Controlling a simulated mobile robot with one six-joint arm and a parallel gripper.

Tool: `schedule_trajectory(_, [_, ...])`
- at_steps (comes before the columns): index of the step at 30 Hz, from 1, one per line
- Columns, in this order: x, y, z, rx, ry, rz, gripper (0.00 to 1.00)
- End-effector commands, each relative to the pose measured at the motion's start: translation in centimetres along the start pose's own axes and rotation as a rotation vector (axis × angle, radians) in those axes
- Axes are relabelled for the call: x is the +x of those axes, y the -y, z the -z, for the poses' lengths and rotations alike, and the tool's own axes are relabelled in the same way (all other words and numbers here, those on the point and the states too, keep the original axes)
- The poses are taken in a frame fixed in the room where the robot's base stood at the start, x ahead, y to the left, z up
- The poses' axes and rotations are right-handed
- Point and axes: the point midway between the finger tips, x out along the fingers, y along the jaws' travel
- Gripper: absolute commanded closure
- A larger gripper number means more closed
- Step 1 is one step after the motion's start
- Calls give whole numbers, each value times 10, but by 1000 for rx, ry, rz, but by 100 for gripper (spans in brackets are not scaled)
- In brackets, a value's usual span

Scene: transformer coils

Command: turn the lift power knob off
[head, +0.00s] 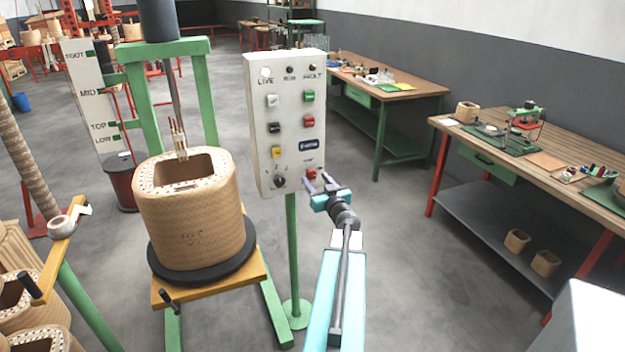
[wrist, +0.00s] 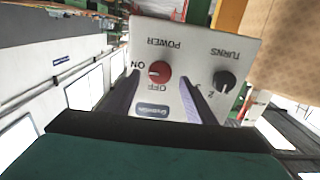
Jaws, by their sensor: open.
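The red power knob (head: 311,174) is at the lower right of the white control panel (head: 262,120). In the wrist view, where the lettering is upside down, the red knob (wrist: 160,72) sits between ON on its left and OFF below it. A pale mark on the knob lies on its ON side. My gripper (head: 318,178) is at the panel's lower right corner. It is open in the wrist view (wrist: 158,80), with one finger on each side of the knob; I cannot tell whether they touch it.
A black turns knob (wrist: 224,82) is close beside the power knob. Several coloured buttons fill the panel above. The panel stands on a green post (head: 293,250). A woven coil (head: 195,225) on a stand is to the left, and a workbench (head: 400,95) is behind.

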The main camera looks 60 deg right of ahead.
Motion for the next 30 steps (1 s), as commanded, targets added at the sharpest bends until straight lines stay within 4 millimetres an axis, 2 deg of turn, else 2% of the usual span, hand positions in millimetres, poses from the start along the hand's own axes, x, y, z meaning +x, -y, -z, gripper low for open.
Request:
schedule_trajectory(7, [18, -1, 0, 0, 0, 0, 50])
schedule_trajectory(20, [21, 0, 0, -1, 0, 0, 50])
schedule_trajectory(27, [21, 1, 0, 0, 0, 1, 90])
schedule_trajectory(28, [4, 19, 1, 1, 1, 4, 90])
schedule_trajectory(30, [17, 7, 0, -2, 0, 4, 90])
